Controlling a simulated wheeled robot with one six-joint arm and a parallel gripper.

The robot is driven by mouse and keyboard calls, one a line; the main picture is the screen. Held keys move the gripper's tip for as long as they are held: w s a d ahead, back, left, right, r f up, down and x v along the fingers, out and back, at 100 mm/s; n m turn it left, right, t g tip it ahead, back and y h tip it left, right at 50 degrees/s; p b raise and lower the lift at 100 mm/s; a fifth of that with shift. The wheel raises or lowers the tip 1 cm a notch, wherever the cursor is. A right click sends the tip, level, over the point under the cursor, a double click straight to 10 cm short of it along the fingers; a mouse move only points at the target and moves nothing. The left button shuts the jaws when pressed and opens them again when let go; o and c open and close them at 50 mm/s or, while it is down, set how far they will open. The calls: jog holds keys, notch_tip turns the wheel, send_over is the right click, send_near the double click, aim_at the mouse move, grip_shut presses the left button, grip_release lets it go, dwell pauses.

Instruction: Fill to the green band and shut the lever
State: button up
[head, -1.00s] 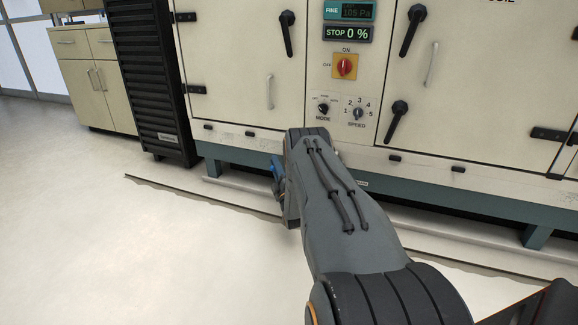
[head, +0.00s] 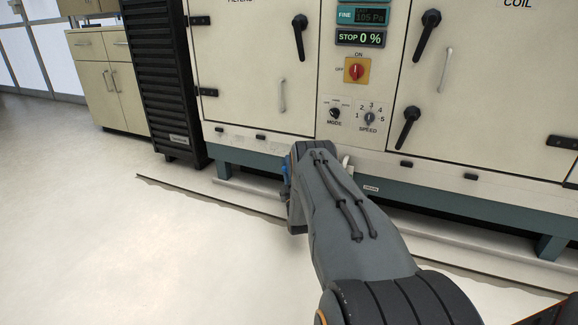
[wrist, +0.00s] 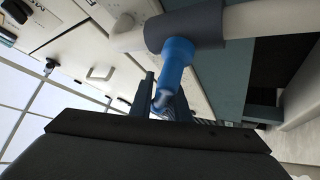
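In the wrist view a blue lever (wrist: 176,62) hangs from a dark grey collar (wrist: 184,27) around a pale pipe (wrist: 245,18). My gripper (wrist: 163,98) is at the lever's lower end, with dark fingers close beside it. I cannot tell whether they grip it. In the head view my forearm hides the gripper and most of the lever; only a small blue part (head: 285,172) shows at its left edge. No green band can be made out in either view.
A large cream cabinet (head: 245,70) stands ahead on a teal base (head: 420,192), with black handles, a red switch (head: 355,71) and displays reading 105 Pa and STOP 0 %. A black louvred unit (head: 160,80) stands left. Pale floor (head: 90,240) is clear at the left.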

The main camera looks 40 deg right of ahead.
jog(key=o, duration=0.3)
jog(key=shift+w+a+r, duration=0.1)
jog(key=shift+w+a, duration=0.15)
jog(key=shift+a, duration=0.35)
jog(key=p+v, duration=0.3)
jog(key=v, duration=0.4)
jog(key=shift+s+d+f, duration=0.25)
jog(key=shift+s, duration=0.2)
